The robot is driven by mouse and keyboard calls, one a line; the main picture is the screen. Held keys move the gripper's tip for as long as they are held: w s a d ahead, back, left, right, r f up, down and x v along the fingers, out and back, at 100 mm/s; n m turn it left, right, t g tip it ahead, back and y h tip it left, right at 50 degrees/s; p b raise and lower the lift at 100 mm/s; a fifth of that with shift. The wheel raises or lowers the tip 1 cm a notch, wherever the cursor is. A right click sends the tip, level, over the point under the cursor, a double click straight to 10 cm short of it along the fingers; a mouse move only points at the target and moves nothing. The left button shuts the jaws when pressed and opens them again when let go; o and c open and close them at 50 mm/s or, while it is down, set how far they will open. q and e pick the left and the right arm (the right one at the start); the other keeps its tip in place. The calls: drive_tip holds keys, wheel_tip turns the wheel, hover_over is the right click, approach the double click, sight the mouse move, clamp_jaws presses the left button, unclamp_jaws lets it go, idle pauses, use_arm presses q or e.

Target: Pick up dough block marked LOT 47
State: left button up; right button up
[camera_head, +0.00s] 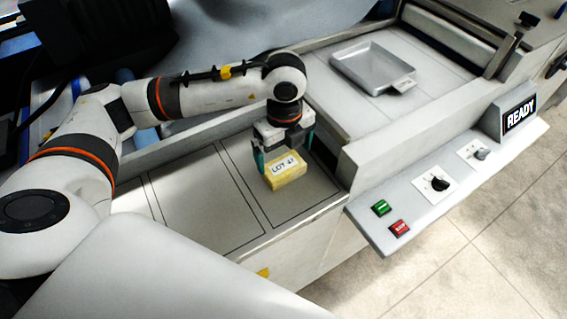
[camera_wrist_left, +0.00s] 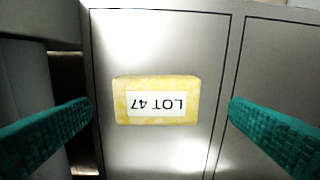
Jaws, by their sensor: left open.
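The dough block marked LOT 47 (camera_head: 286,171) is a small yellow block with a white label on top. It lies in an outlined area of the grey surface at the near side of the machine. In the left wrist view the block (camera_wrist_left: 157,100) shows from above with its label upside down. My left gripper (camera_head: 285,158) is over the block, pointing down. Its green fingers are open on either side of the block, with clear gaps in the left wrist view (camera_wrist_left: 160,112). My right gripper is not in view.
A grey metal tray (camera_head: 372,66) sits on the machine bed behind a raised ledge (camera_head: 400,142). A control panel with a green button (camera_head: 381,207), a red button (camera_head: 399,228), knobs and a READY display (camera_head: 520,114) runs along the front. The outlined area (camera_head: 205,200) left of the block is empty.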

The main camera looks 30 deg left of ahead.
sight(284, 165)
use_arm(q)
drive_tip(key=shift+f, duration=0.55)
drive_tip(key=shift+w+a+f, duration=0.15)
drive_tip(key=shift+w+f, duration=0.1)
drive_tip(key=shift+f, duration=0.05)
drive_tip(key=f+p, duration=0.1)
drive_tip(key=f, duration=0.1)
drive_tip(key=f+p, duration=0.1)
drive_tip(key=f, duration=0.1)
drive_tip(key=shift+w+a+f+p, duration=0.1)
drive_tip(key=shift+w+a+p, duration=0.1)
drive_tip(key=shift+p, duration=0.1)
drive_tip(key=shift+s+f, duration=0.1)
drive_tip(key=shift+f, duration=0.5)
drive_tip(key=c, duration=0.9)
drive_tip(key=shift+o, duration=0.2)
drive_tip(key=shift+r, duration=0.1)
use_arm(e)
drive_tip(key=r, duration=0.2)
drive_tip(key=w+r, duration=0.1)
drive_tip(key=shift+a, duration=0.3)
